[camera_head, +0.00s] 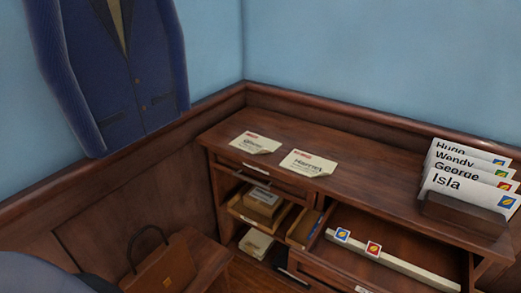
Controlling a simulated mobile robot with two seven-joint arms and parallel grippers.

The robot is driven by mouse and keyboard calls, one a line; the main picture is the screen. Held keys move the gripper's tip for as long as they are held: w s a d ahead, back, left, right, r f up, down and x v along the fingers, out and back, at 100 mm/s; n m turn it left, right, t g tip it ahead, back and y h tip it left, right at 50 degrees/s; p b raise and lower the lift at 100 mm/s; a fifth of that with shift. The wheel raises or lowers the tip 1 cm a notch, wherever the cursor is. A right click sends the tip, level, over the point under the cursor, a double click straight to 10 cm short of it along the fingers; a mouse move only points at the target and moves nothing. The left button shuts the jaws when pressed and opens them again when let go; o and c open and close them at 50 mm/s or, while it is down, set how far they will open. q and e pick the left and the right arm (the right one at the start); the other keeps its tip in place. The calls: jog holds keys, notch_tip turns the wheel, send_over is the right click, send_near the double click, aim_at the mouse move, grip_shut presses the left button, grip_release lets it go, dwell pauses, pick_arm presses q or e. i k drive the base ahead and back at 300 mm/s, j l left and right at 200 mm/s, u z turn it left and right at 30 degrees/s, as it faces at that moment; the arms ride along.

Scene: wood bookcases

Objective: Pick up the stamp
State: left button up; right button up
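Two small stamps sit on a pale strip (400,267) in the open right compartment of the wood desk. The left one is a blue-edged stamp (342,235) and the right one is a red-edged stamp (373,249). Two envelopes lie flat on the desk top, a left envelope (256,142) and a right envelope (308,163) marked Harriet; no stamp like those on the strip shows on them. Neither of my grippers is in view.
A dark rack (462,213) at the right end of the desk top (375,168) holds several stamped name envelopes (448,184). An open drawer (252,214) with a box stands out at the left. A brown bag (160,270) is at lower left, below a hanging blue jacket (120,70).

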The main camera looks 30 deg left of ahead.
aim_at(341, 236)
jog(key=k+j+z, duration=0.1)
jog(key=z, duration=0.3)
jog(key=k+j+z, duration=0.1)
jog(key=z, duration=0.3)
jog(key=k+j+z, duration=0.15)
jog(key=z, duration=0.25)
jog(key=j, duration=0.05)
